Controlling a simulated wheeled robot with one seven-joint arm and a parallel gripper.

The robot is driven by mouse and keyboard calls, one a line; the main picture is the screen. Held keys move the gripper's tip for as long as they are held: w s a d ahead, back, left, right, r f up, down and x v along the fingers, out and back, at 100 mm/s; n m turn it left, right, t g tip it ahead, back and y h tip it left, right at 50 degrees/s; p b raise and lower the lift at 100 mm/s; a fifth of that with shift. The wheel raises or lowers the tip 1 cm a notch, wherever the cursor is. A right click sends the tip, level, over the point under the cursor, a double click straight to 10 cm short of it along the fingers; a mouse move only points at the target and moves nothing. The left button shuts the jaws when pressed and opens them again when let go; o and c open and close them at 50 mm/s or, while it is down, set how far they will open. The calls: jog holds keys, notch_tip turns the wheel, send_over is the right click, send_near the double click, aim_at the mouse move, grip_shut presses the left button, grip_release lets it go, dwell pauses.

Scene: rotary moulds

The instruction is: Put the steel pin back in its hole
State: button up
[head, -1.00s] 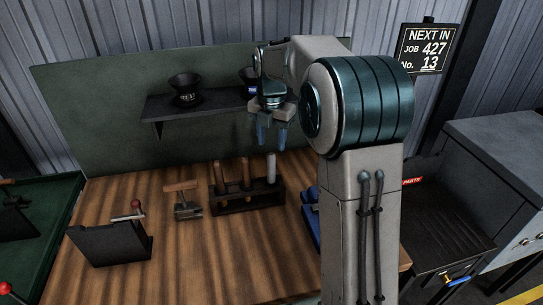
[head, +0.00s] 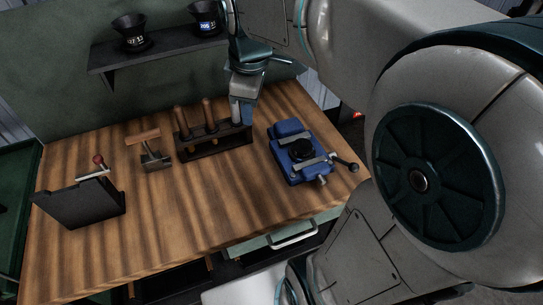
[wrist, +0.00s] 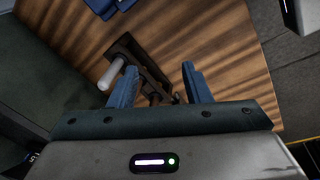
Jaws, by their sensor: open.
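A pale grey cylinder (head: 236,110), seemingly the steel pin, stands at the right end of the dark tool rack (head: 212,147) on the wooden bench. It also shows in the wrist view (wrist: 112,75), beside one finger. My gripper (head: 246,92) is open above the rack's right end. In the wrist view its two blue fingers (wrist: 160,84) are spread, with part of the rack between and beyond them. The pin looks nearer the left finger than the middle of the gap. I cannot tell whether a finger touches it. The pin's lower end is hidden in the rack.
Wooden-handled tools (head: 180,120) stand in the rack. A blue vise (head: 297,165) with a crank is to its right. Black cups (head: 132,40) sit on the shelf. The front bench is clear.

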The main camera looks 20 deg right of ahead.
jog(key=s+f+m+t, duration=0.1)
jog(key=s+f+m, duration=0.4)
jog(key=s+m, duration=0.6)
jog(key=shift+s+f+m, duration=0.25)
jog(key=shift+s+m, duration=0.05)
jog(key=shift+d, duration=0.1)
